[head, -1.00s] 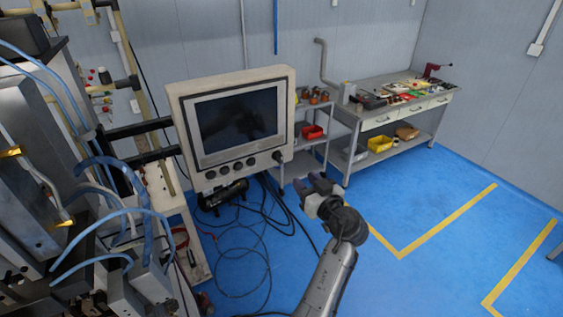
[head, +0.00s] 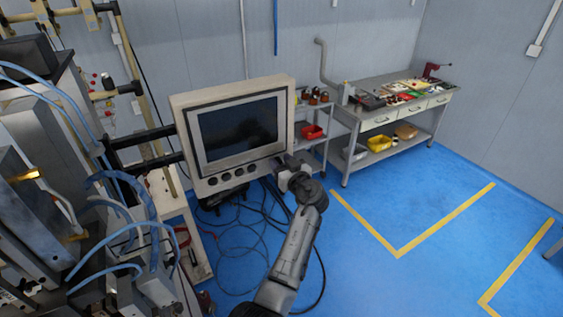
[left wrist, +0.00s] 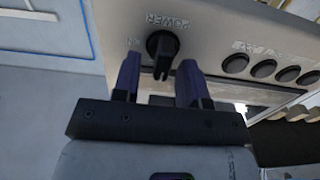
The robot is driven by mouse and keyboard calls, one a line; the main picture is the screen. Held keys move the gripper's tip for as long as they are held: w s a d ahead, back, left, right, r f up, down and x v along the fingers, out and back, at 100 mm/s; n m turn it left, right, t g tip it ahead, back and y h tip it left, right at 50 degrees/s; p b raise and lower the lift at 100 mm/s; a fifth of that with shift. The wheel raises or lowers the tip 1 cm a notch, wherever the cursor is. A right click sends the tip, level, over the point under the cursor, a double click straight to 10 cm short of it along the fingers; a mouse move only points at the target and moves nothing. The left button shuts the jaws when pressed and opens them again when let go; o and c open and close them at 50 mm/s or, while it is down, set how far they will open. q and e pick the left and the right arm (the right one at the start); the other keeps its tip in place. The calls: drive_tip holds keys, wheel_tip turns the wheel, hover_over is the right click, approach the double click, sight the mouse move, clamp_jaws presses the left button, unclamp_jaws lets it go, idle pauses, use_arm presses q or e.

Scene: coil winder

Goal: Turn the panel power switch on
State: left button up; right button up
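The control panel (head: 285,120) is a beige box with a dark screen. Its power switch (left wrist: 162,48) is a black rotary knob under an upside-down POWER label in the left wrist view. The knob's grip bar points toward my gripper. My left gripper (head: 287,168) is at the panel's lower right corner and hides the switch in the head view. In the left wrist view its two purple-dark fingers (left wrist: 160,75) are apart, with the knob between and just beyond their tips. I cannot tell whether they touch it. My right gripper is not in view.
Several round black buttons (left wrist: 263,69) line the panel beside the switch. A machine with blue hoses (head: 110,190) stands at the left. Cables (head: 240,240) lie on the blue floor below. A workbench (head: 400,105) stands behind to the right, and the floor in front is clear.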

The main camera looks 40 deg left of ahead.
use_arm(q)
drive_tip(key=c, duration=0.7)
